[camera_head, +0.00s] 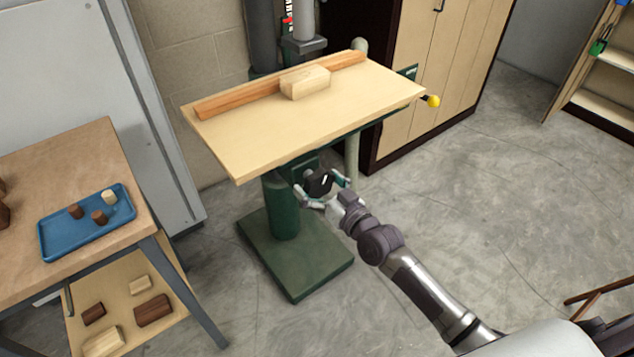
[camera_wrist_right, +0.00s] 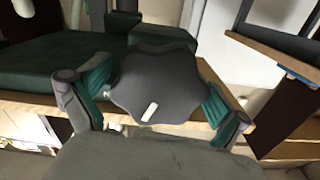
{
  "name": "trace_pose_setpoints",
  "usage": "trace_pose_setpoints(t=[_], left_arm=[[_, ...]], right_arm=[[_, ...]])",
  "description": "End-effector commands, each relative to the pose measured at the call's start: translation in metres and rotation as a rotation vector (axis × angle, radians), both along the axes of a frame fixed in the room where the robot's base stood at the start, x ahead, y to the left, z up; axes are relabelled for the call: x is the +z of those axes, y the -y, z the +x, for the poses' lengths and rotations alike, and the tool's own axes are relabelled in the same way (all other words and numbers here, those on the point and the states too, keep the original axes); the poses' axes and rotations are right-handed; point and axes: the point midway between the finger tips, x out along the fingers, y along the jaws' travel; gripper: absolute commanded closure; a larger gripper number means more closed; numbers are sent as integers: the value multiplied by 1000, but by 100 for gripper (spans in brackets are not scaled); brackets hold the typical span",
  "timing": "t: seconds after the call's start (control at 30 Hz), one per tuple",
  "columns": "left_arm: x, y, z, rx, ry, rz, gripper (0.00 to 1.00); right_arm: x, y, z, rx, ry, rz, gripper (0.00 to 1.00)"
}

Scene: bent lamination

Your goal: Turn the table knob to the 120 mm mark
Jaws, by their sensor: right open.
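The table knob (camera_head: 318,180) is a dark, lobed knob below the front edge of the drill press table (camera_head: 240,150). In the right wrist view the knob (camera_wrist_right: 160,72) shows large, with a short white mark at its lower middle. My right gripper (camera_head: 321,186) is open, with its teal-padded fingers on both sides of the knob. In the right wrist view the gripper (camera_wrist_right: 152,100) straddles it; I cannot tell whether the pads touch. No readable 120 mm mark shows. My left gripper is out of view.
The table holds an orange wooden fence (camera_head: 235,99) and a pale block (camera_head: 305,82). A yellow-ball lever (camera_head: 433,101) sticks out at right. The green column (camera_head: 284,210) and base (camera_head: 300,262) stand below. A workbench (camera_head: 75,160) with a blue tray (camera_head: 62,243) is at left.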

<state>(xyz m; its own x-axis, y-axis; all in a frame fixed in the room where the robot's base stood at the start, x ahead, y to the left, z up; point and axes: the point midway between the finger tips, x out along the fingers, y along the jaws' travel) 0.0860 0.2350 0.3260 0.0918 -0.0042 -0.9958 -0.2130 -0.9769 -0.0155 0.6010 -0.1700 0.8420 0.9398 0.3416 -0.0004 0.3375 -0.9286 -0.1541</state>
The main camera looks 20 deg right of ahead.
Motion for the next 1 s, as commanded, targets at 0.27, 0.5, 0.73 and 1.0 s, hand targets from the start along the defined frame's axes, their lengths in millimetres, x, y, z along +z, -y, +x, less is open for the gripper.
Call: trace_pose_setpoints(t=[0.27,0.5,0.73,1.0], left_arm=[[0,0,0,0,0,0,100],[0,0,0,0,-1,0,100],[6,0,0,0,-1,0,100],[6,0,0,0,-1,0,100]], right_arm=[[0,0,0,0,0,0,13],[0,0,0,0,0,1,48],[1,0,0,0,-45,125,48],[1,0,0,0,-58,164,48]])
